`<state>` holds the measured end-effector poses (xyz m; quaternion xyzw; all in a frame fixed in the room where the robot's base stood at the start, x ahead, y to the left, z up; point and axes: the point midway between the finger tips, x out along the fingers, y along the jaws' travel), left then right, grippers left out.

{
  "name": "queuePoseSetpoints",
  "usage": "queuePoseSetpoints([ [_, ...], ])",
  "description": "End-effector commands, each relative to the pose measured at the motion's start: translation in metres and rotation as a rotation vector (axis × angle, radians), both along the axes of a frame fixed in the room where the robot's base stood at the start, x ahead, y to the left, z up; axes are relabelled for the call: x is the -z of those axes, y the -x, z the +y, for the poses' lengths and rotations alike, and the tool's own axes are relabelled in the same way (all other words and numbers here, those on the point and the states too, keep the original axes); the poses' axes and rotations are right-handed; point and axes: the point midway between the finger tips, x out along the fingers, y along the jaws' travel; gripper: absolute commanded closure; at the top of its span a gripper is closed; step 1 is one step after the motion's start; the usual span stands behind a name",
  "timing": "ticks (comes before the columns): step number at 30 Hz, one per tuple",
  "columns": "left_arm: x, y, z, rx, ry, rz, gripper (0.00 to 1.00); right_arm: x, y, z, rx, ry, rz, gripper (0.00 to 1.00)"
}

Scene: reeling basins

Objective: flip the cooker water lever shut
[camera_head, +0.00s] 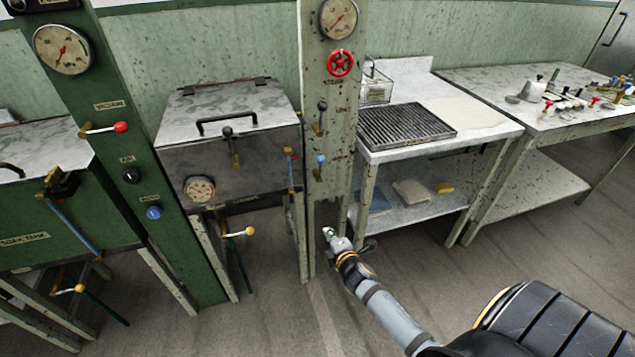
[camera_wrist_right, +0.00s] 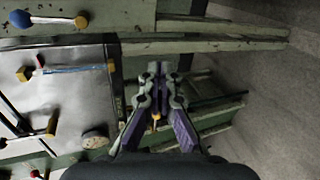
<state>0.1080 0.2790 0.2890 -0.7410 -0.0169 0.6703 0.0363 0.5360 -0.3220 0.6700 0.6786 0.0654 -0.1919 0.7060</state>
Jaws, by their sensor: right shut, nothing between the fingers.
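The cooker (camera_head: 232,165) is a metal box with a marbled lid, left of a pale green post. A blue-knobbed lever (camera_head: 320,161), which looks like the water lever, sits on the post below a black-knobbed lever; its label cannot be read. It also shows in the right wrist view (camera_wrist_right: 45,20), upper left, sticking out sideways from its brass body. My right gripper (camera_head: 328,232) is shut and empty, below that lever and apart from it, near the post's lower part. Its fingers also show in the right wrist view (camera_wrist_right: 158,72). My left gripper is not in view.
A red handwheel (camera_head: 340,63) and a gauge (camera_head: 338,18) are higher on the post (camera_head: 330,110). A white-knobbed drain lever (camera_head: 240,233) is under the cooker. A table with a black grate (camera_head: 406,124) stands right. Open floor (camera_head: 430,285) lies in front.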

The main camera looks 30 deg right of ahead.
Motion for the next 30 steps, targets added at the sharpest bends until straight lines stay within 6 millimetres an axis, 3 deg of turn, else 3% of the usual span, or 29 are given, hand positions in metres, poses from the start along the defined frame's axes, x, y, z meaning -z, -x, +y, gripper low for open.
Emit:
queuePoseSetpoints([
  [1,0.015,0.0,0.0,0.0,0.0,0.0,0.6,-0.025,-0.011,0.004,-0.035,0.085,-0.062,1.0],
  [4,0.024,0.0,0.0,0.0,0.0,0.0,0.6,-0.081,-0.023,0.011,-0.082,0.246,-0.161,1.0],
  [6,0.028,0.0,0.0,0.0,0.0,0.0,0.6,-0.109,-0.025,0.016,-0.098,0.323,-0.209,1.0],
  [9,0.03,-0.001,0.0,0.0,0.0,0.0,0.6,-0.134,-0.026,0.019,-0.109,0.389,-0.249,1.0],
  [13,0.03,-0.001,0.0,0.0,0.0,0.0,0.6,-0.143,-0.026,0.021,-0.112,0.412,-0.262,1.0],
  [22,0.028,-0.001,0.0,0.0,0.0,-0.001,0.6,-0.143,-0.029,0.02,-0.111,0.408,-0.261,1.0],
  [26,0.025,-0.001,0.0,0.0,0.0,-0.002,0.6,-0.143,-0.045,0.018,-0.11,0.407,-0.261,1.0],
  [30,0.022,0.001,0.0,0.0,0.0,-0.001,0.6,-0.143,-0.074,0.013,-0.109,0.404,-0.262,1.0],
])
